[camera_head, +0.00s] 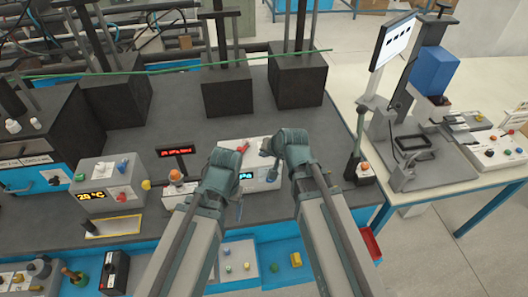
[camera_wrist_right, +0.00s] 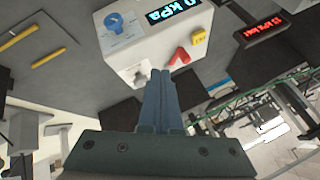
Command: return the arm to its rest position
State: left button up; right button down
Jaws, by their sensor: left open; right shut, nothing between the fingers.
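My right gripper (camera_wrist_right: 160,72) is shut, its two blue-grey fingers together with nothing between them. Its fingertips point at the front of a white box with a kPa display (camera_wrist_right: 170,12), a blue knob (camera_wrist_right: 114,22) and a red lever (camera_wrist_right: 180,56). I cannot tell whether the tips touch the box. In the head view the right gripper (camera_head: 270,152) is above the right side of this box (camera_head: 262,183), partly hidden by its wrist. My left gripper (camera_head: 238,196) is open at the box's left side, its fingers mostly hidden.
A grey box with a yellow display (camera_head: 110,190) stands left, and a small red display (camera_head: 176,152) behind my left arm. Dark blocks (camera_head: 226,88) line the back. A press stand with a blue head (camera_head: 435,70) is right. Bare grey bench top (camera_head: 185,100) lies between.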

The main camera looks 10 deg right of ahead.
jog(key=s+f+n+g+h+b, duration=0.2)
jog(key=s+f+n+g+b, duration=0.1)
jog(key=s+f, duration=0.4)
jog(key=s+a+f+n+g+h+b, duration=0.1)
jog(key=s+f+n+g+h+b, duration=0.1)
jog(key=s+f+n+g+b, duration=0.2)
jog(key=s+f+b, duration=0.3)
jog(key=s, duration=0.4)
jog(key=shift+f+n+h, duration=0.15)
jog(key=shift+n+h, duration=0.15)
jog(key=shift+n, duration=0.1)
